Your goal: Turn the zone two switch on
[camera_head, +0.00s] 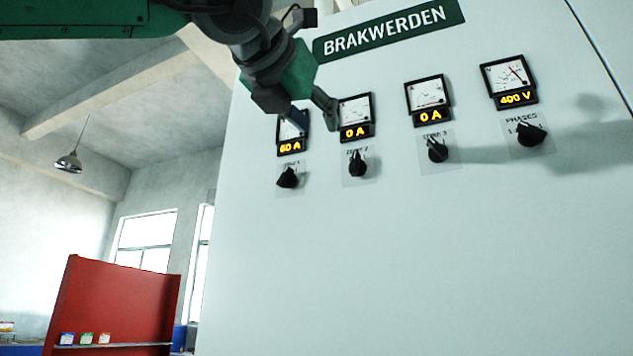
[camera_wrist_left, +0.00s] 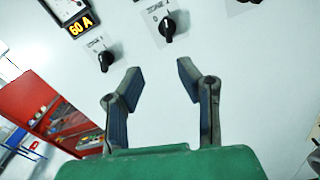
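The zone two switch (camera_head: 357,164) is a black rotary knob on the pale cabinet (camera_head: 420,260), its pointer roughly upright. The meter (camera_head: 355,112) above it reads 0 A. In the left wrist view the zone two switch (camera_wrist_left: 168,29) sits beyond the fingertips, near the top. My left gripper (camera_head: 316,112) is open and empty, above and left of that switch, partly covering the first meter. Its two fingers (camera_wrist_left: 160,75) stand apart with a clear gap and touch no knob.
The zone one knob (camera_head: 287,178) is turned differently, under a 60 A display (camera_head: 290,147). The zone three knob (camera_head: 437,150) and phases knob (camera_head: 530,134) are to the right. A red shelf unit (camera_head: 120,300) stands at lower left. The lower cabinet front is bare.

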